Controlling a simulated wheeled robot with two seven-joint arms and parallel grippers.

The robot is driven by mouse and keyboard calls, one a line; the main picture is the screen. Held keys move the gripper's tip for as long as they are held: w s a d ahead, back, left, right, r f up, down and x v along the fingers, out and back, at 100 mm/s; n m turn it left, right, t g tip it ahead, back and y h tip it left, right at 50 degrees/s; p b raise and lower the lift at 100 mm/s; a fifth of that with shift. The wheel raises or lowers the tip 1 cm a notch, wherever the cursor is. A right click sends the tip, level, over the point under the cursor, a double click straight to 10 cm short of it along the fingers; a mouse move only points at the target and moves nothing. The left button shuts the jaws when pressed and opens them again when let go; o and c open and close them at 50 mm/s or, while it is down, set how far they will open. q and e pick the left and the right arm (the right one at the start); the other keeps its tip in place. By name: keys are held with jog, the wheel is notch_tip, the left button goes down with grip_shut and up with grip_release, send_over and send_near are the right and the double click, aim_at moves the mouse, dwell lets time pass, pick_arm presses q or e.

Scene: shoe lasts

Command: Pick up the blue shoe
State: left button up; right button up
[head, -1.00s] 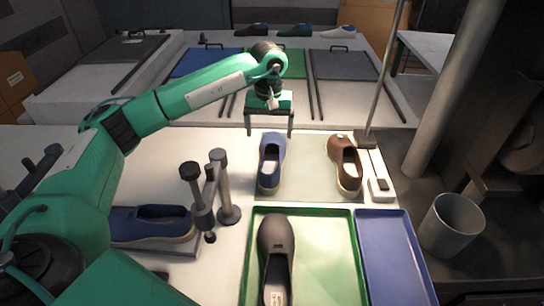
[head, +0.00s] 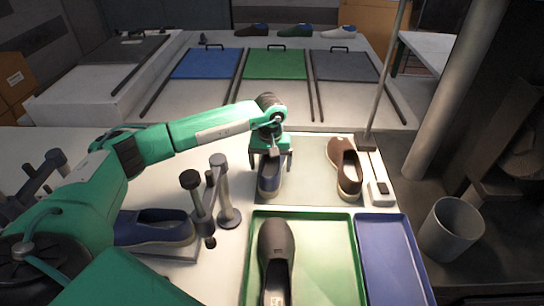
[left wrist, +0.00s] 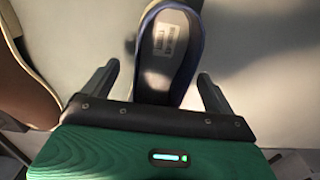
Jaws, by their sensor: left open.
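A blue shoe (head: 269,182) stands on the pale mat in the middle of the table, its far part hidden under my gripper in the head view. My left gripper (head: 270,165) is open and low over this shoe. In the left wrist view the blue shoe (left wrist: 170,50) shows its inner sole with a white label. It lies between the two spread fingers of the left gripper (left wrist: 158,88), with a gap on each side. Another blue shoe (head: 152,228) rests on a block at the left. My right gripper is not seen.
A brown shoe (head: 345,168) stands to the right on the same mat. A dark brown shoe (head: 275,262) lies in the green tray (head: 330,250), beside an empty blue tray (head: 395,255). Grey posts (head: 222,195) stand left of the mat.

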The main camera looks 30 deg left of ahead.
aim_at(271, 173)
pick_arm(q)
jog(key=shift+f, duration=1.5)
jog(key=c, duration=1.2)
jog(key=shift+w, duration=0.1)
jog(key=shift+c, duration=0.6)
jog(key=shift+r, duration=0.15)
